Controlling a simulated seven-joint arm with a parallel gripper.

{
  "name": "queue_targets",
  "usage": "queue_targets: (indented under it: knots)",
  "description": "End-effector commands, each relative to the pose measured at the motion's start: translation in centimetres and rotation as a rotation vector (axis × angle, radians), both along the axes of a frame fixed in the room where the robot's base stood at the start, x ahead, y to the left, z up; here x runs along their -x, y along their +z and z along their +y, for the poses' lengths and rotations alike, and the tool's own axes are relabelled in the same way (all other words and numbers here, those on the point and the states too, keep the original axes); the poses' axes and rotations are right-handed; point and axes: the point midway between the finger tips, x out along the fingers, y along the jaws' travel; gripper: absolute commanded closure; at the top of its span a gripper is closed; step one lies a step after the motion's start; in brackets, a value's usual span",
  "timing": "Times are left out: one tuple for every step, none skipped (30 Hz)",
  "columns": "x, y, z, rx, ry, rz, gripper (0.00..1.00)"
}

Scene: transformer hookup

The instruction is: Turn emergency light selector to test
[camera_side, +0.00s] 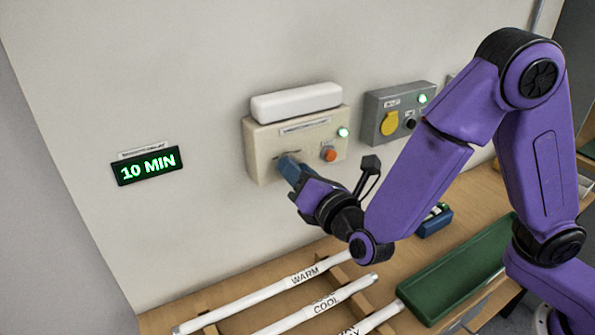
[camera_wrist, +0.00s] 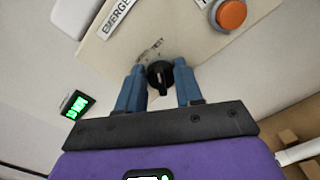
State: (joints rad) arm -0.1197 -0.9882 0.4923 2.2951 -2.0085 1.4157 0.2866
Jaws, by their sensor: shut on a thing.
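The emergency light unit (camera_side: 262,150) is a cream box on the wall with a white lamp on top, a lit green indicator (camera_side: 343,132) and an orange button (camera_side: 329,154). Its black selector knob (camera_wrist: 160,74) sits between my two blue fingers in the wrist view. My gripper (camera_side: 286,165) reaches to the lower left of the box front and is shut on the knob; it also shows in the wrist view (camera_wrist: 159,78). In the side view the fingers hide the knob.
A grey box (camera_side: 392,112) with a yellow disc and green light is on the wall to the right. A display (camera_side: 148,166) reading "10 MIN" is at left.

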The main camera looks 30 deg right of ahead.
Motion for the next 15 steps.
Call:
queue_targets:
  knots:
    - [0.05,-0.05,0.0,-0.021,0.001,0.001,0.95]
    - [0.05,-0.06,-0.01,-0.034,0.001,0.001,0.95]
    - [0.06,-0.06,-0.02,-0.049,0.001,0.001,0.95]
    - [0.06,-0.07,-0.03,-0.059,0.001,0.001,0.95]
    - [0.06,-0.07,-0.03,-0.068,0.001,0.001,0.95]
    - [0.06,-0.08,-0.03,-0.078,0.001,0.001,0.95]
    - [0.06,-0.09,-0.04,-0.084,0.001,0.001,0.95]
    - [0.06,-0.09,-0.04,-0.09,0.001,0.001,0.95]
    - [0.06,-0.09,-0.04,-0.097,0.001,0.001,0.95]
    - [0.06,-0.09,-0.05,-0.1,0.001,0.001,0.95]
    - [0.06,-0.09,-0.05,-0.103,0.001,0.001,0.95]
    - [0.06,-0.09,-0.05,-0.105,0.001,0.001,0.95]
    - [0.06,-0.09,-0.05,-0.106,0.001,0.001,0.95]
    - [0.06,-0.09,-0.05,-0.107,0.001,0.001,0.95]
    - [0.06,-0.1,-0.04,-0.108,0.001,0.001,0.95]
